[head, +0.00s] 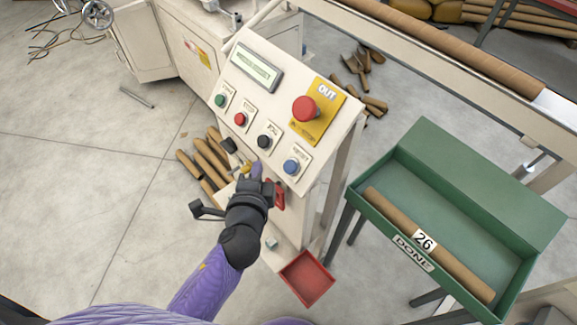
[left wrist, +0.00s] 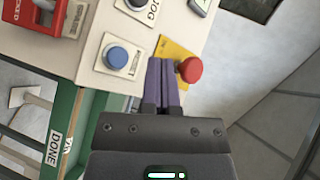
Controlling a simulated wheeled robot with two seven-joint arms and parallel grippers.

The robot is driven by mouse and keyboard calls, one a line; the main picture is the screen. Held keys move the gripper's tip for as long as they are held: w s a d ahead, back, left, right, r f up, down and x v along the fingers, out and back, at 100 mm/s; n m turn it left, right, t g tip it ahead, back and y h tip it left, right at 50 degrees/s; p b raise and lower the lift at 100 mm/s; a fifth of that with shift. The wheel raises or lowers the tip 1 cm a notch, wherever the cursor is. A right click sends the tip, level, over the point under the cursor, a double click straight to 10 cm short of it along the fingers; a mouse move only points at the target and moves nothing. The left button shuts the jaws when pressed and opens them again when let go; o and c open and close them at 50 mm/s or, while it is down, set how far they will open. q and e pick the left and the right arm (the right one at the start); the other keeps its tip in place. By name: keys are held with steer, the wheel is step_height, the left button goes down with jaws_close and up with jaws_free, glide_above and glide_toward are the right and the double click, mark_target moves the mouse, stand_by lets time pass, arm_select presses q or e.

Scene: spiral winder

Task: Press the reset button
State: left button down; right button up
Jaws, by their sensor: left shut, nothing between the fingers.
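The reset button is the round blue button (head: 291,166) at the lower right of the sloping cream control panel (head: 262,128). Its label is too small to read surely. The button also shows in the left wrist view (left wrist: 117,57), uncovered. My left gripper (head: 256,170) is in front of the panel's lower edge, left of and below the blue button in the head view. Its purple fingers (left wrist: 161,82) are shut together and empty, beside the button in the wrist view. Whether they touch the panel cannot be told. My right gripper is not in view.
Green (head: 221,100), red (head: 240,119) and black (head: 264,141) buttons share the panel. A large red mushroom button (head: 305,108) sits on a yellow plate above the blue one. A green tray (head: 430,140) holding a brown tube (head: 385,208) stands at the right.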

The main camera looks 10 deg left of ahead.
mark_target(286, 161)
arm_select(q)
steer(key=shift+w+d+f+b, duration=0.6)
steer(key=shift+w+f+b, duration=0.15)
steer(key=shift+f+b, duration=0.15)
steer(key=shift+w+d+f+b, duration=0.65)
steer(key=shift+w+f+b, duration=0.15)
steer(key=shift+b, duration=0.15)
steer(key=shift+w+d+f+b, duration=0.6)
steer(key=shift+w+f+b, duration=0.15)
steer(key=shift+f+b, duration=0.15)
steer(key=shift+r, duration=0.1)
steer(key=shift+w+d+f+b, duration=0.2)
steer(key=shift+w+f+b, duration=0.05)
steer(key=shift+f+b, duration=0.05)
steer(key=shift+w+d+f+b, duration=0.15)
steer(key=shift+w+f+b, duration=0.1)
steer(key=shift+b, duration=0.05)
stand_by(0.5)
stand_by(0.3)
steer(key=shift+s+a+r+p, duration=0.35)
steer(key=shift+s+r+p, duration=0.15)
steer(key=shift+p, duration=0.3)
